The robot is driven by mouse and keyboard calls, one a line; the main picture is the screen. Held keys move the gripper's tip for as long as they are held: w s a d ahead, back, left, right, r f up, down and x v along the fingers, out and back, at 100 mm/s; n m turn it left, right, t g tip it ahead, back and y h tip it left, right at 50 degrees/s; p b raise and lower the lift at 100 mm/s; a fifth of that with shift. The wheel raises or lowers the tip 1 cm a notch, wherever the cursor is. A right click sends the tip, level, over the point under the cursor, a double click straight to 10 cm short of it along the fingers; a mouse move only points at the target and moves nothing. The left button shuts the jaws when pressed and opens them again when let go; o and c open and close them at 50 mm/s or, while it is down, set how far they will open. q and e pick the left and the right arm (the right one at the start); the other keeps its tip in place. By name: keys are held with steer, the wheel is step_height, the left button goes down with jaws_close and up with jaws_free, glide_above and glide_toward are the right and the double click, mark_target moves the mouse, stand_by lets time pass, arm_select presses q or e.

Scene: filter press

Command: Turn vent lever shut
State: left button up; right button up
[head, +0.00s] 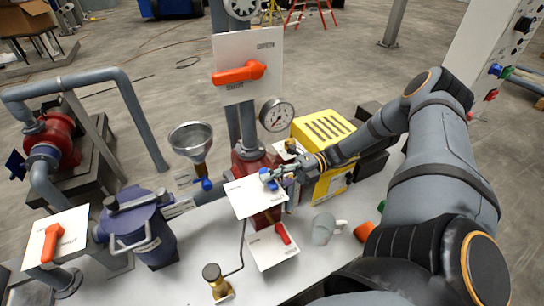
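A small blue lever (267,178) sits on a white plate (246,199) above the red body at the middle of the bench. My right gripper (281,174) reaches in from the right, with its fingertips at the blue lever. I cannot tell whether they grip it or only touch it, and the finger gap is too small to see. Which lever is the vent lever cannot be read from the labels. Other levers are a large orange one (239,73) on an upright plate, an orange one (52,242) at left and a red one (282,233) at front. My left gripper is not in view.
A pressure gauge (277,115) and a steel funnel (191,139) stand close behind the plate. A yellow box (322,129) is behind my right forearm. A grey mug (324,229) stands right of the red lever. A blue filter vessel (147,231) is at left.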

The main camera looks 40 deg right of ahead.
steer(key=v, duration=1.2)
steer(key=shift+w+r, duration=0.1)
